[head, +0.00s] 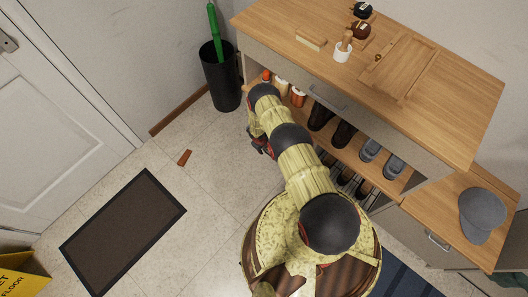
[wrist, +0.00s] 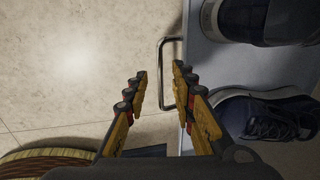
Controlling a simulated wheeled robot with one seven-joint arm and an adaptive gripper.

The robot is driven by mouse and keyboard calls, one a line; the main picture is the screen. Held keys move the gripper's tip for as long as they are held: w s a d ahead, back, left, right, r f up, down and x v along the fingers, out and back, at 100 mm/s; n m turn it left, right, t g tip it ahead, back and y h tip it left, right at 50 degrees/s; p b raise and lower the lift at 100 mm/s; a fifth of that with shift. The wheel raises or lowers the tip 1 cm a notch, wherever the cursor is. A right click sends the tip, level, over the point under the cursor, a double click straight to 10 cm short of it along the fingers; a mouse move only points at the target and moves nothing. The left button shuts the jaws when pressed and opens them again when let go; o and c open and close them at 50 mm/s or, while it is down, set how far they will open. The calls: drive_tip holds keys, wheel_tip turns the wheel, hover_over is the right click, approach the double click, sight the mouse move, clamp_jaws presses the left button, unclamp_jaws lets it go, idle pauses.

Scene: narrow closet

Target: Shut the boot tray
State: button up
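In the wrist view, the boot tray (wrist: 203,68) is a pale blue-grey surface at the right with dark shoes (wrist: 262,118) on it. Its metal bar handle (wrist: 161,62) sticks out from its left edge over the floor. My gripper (wrist: 160,78) is open, with a clear gap between its fingers. The handle's bar shows between the fingertips in the picture; I see no grip on it, and cannot tell the depth between them. In the head view, my gripper (head: 262,146) is low beside the cabinet front, and my arm hides much of the area around the tray.
A wooden-topped cabinet (head: 430,115) holds shelves of shoes (head: 343,133) and bottles (head: 298,98). A lower cabinet with a grey cap (head: 483,213) stands right. A black bin (head: 220,80), a doormat (head: 124,231) and a yellow sign (head: 20,278) are left. Floor between mat and cabinet is mostly clear.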

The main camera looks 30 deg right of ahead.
drive_tip(key=shift+w+d+f+b, duration=0.15)
drive_tip(key=shift+f+b, duration=0.1)
drive_tip(key=shift+f, duration=0.35)
drive_tip(key=shift+s+d+f+b, duration=0.1)
drive_tip(key=shift+f+b, duration=0.1)
drive_tip(key=shift+f, duration=0.4)
drive_tip(key=shift+c, duration=0.9)
drive_tip(key=c, duration=0.4)
clamp_jaws()
